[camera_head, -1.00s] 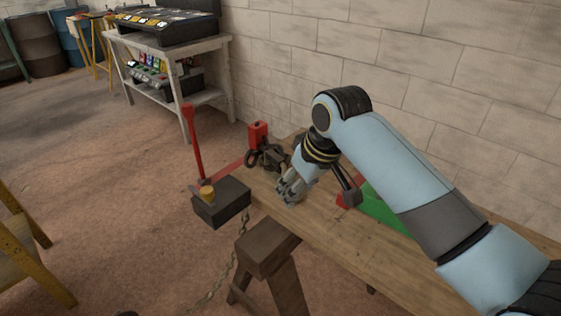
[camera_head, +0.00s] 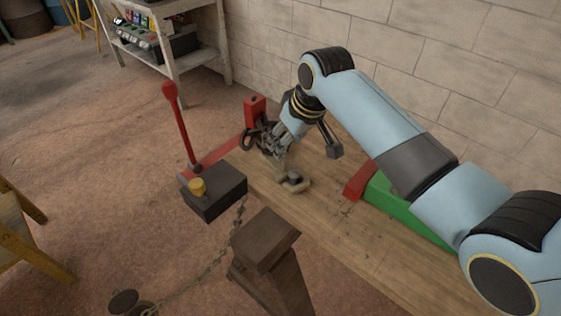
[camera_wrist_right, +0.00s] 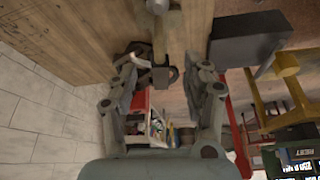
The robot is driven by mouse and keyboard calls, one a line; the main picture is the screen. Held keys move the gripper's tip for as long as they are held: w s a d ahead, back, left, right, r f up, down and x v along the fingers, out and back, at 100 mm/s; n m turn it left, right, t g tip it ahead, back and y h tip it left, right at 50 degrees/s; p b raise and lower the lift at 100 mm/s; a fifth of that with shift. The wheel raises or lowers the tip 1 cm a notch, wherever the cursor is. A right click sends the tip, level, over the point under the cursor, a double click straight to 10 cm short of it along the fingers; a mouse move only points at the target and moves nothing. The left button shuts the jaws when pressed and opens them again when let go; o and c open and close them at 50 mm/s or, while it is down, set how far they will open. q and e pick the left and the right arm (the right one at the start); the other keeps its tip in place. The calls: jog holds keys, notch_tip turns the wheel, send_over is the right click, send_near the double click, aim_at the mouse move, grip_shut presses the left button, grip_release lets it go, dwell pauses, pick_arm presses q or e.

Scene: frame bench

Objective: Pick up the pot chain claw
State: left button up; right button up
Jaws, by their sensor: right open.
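My right gripper (camera_head: 277,142) is open over the far end of the wooden bench, in front of the red post. Its two fingers spread wide in the right wrist view (camera_wrist_right: 165,68). Dark metal hardware (camera_wrist_right: 166,76) shows between and beyond the fingertips; I cannot tell whether they touch it. In the head view a dark ring-like piece (camera_head: 247,139) is beside the gripper. A small grey metal piece (camera_head: 293,182) lies on the bench just nearer than the gripper. I cannot tell which piece is the claw. A chain (camera_head: 213,262) hangs beside the bench toward a round dark pot (camera_head: 123,302) on the floor.
A dark block (camera_head: 214,194) with a yellow knob and an upright red lever (camera_head: 178,122) stands at the bench's far left. A red post (camera_head: 255,110) rises behind the gripper. A green beam (camera_head: 410,214) with a red end lies on the bench (camera_head: 330,232) beneath my right arm.

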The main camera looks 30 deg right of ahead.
aim_at(282, 169)
jog(key=x, duration=0.4)
jog(key=shift+w+a+f, duration=0.1)
jog(key=shift+w+f, duration=0.05)
jog(key=shift+w, duration=0.35)
jog(key=shift+w+f, duration=0.1)
jog(key=shift+f, duration=0.05)
jog(key=shift+c, duration=0.5)
grip_shut()
pick_arm(q)
jog(key=shift+w+d+f, duration=0.2)
jog(key=shift+w+d, duration=0.05)
jog(key=shift+w, duration=0.2)
